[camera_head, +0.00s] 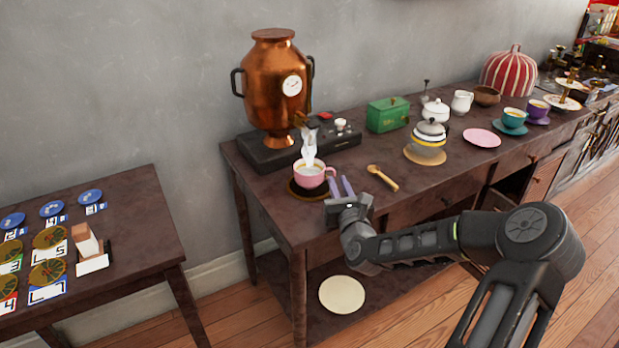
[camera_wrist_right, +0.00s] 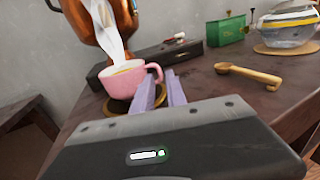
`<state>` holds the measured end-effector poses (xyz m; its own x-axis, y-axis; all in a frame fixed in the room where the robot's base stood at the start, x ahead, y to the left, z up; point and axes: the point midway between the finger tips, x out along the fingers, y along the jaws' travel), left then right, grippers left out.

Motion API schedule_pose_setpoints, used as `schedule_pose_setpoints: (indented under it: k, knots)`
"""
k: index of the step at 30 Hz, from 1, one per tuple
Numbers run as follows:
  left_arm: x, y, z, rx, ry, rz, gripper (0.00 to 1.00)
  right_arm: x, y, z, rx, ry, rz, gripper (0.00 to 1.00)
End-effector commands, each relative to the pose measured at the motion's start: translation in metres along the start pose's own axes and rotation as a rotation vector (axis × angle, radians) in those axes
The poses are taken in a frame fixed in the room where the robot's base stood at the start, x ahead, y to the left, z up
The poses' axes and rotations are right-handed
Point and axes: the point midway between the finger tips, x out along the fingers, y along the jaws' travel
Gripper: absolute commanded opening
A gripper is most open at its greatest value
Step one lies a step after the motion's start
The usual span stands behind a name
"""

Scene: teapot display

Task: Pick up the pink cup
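The pink cup (camera_head: 309,177) stands upright under the copper urn's tap, on a dark round mat (camera_head: 303,194) at the left end of the long table. It holds a yellowish drink, and white steam rises above it. In the wrist view the pink cup (camera_wrist_right: 124,84) is just ahead of the fingers, its handle turned toward them. My right gripper (camera_head: 337,181) is at the cup's right side, with its two purple fingers a little apart. In the wrist view the right gripper (camera_wrist_right: 161,79) has its tips close to the handle; contact is unclear. My left gripper is not in view.
The copper urn (camera_head: 272,85) stands on a black base behind the cup. A wooden spoon (camera_head: 382,178) lies to the right. A green box (camera_head: 388,115), a glass teapot (camera_head: 430,138) and a pink plate (camera_head: 482,138) are farther right. A smaller table (camera_head: 135,215) stands left.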

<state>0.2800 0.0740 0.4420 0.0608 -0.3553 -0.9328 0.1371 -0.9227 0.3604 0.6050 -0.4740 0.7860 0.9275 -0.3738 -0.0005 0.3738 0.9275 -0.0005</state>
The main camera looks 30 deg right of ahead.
Motion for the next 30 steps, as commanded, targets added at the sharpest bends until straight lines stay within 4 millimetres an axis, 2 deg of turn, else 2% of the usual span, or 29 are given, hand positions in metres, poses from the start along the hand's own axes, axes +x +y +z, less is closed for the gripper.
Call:
schedule_pose_setpoints:
  k: [8, 19, 30]
  knots:
    - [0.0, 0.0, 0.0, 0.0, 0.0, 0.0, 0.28, 0.003, 0.001, 0.001, 0.001, 0.0, 0.001, 0.17]
    - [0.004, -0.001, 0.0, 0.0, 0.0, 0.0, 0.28, 0.049, 0.0, 0.004, 0.001, -0.001, 0.0, 0.17]
    - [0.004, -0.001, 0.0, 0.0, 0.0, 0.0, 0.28, 0.052, 0.0, 0.004, 0.0, 0.0, 0.0, 0.17]
